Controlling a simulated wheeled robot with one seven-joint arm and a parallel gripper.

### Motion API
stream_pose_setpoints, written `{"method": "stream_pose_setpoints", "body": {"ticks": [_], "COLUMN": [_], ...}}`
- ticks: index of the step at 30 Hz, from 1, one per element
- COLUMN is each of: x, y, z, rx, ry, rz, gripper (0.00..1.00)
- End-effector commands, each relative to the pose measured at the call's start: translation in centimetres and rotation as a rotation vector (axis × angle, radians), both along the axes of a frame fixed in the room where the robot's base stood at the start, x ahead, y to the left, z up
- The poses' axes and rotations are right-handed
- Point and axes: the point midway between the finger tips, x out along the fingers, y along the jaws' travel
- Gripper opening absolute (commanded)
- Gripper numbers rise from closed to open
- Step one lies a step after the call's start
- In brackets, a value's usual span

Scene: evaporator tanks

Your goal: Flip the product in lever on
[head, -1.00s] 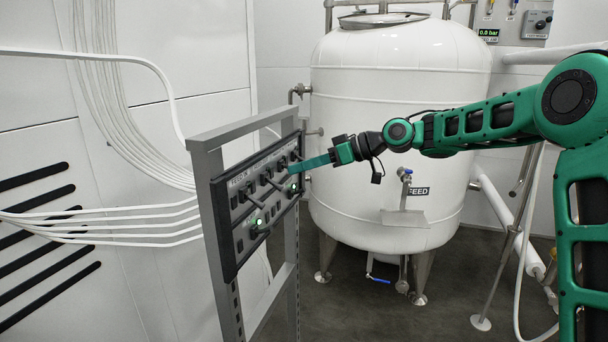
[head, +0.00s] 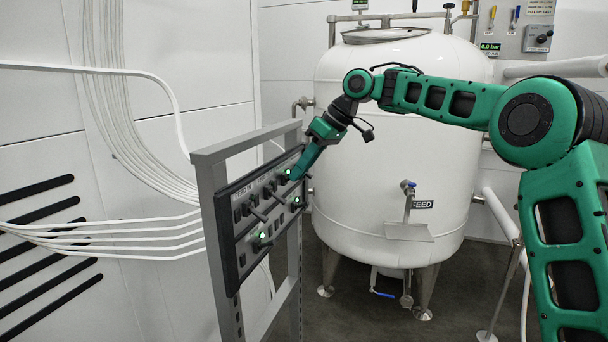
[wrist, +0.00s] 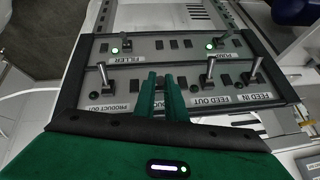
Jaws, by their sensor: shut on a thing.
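The control panel (head: 248,262) is a dark board with levers and small lights, mounted on a grey stand. It also fills the upper wrist view (wrist: 150,62). My gripper (head: 292,177) is at the panel's upper row, near its far end. In the wrist view my gripper's green fingers (wrist: 161,76) are close together, between the feed out lever (wrist: 210,70) and the product out lever (wrist: 104,74). They are shut on the lever there, the product in lever, which they hide along with its label. Its position cannot be read.
The lower row has the filler lever (wrist: 126,42) and pump lever (wrist: 227,36), each beside a lit green light. The feed in lever (wrist: 257,68) is at the right in the wrist view. The white tank (head: 400,130) stands behind the panel, and white pipes run along the left wall.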

Motion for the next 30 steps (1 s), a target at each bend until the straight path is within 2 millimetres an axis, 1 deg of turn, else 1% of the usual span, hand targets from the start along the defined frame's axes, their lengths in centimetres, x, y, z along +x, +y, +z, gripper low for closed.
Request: {"method": "stream_pose_setpoints", "body": {"ticks": [1, 12, 13, 14, 15, 25, 30], "x": [0.0, 0.0, 0.0, 0.0, 0.0, 0.0, -0.1], "y": [0.2, 0.2, 0.2, 0.2, 0.2, 0.0, -1.0], "z": [-0.1, -0.1, -0.1, -0.1, -0.1, 0.1, 1.5], "rx": [0.0, -0.004, -0.004, -0.004, -0.004, -0.005, -0.005], "ry": [0.003, 0.005, 0.005, 0.005, 0.004, 0.003, 0.002], "rz": [0.002, 0.003, 0.003, 0.003, 0.002, 0.001, 0.002], "gripper": [0.0, 0.0, 0.13, 0.2, 0.3, 0.3, 0.3]}}
